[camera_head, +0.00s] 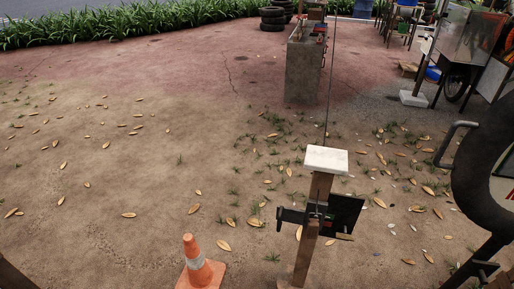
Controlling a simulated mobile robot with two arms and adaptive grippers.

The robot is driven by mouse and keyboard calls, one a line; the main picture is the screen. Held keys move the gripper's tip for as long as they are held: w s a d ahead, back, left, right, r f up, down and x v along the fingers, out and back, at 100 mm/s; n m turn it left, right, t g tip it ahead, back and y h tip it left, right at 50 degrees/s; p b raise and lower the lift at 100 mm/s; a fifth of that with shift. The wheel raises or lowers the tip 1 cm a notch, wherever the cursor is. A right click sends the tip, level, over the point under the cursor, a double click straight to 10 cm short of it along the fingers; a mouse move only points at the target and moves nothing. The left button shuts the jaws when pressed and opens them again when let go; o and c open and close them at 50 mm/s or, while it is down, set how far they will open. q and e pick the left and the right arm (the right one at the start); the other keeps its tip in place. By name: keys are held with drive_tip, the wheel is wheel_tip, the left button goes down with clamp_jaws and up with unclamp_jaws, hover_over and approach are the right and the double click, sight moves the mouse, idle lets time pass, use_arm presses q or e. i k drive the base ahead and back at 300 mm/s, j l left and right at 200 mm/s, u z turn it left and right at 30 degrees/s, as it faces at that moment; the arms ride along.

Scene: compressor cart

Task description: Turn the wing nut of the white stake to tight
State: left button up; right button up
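The stake (309,245) is an upright brown wooden post with a white block-like top (326,160), standing right of the middle in the head view. A dark bar with an upright end (281,219) sticks out on its left side at mid-height. A black plate-like part (344,213) with small red marks sits on its right side. Small dark hardware crosses the front of the post between them. I cannot make out which piece is the wing nut or how tight it is. Neither of my grippers shows in this view.
An orange cone (197,262) stands just left of the stake's foot. A large dark wheel-like part (484,165) and handle (455,137) fill the right edge. Leaf-strewn ground at left is open.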

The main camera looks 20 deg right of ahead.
sight(344, 236)
drive_tip(key=z, duration=1.35)
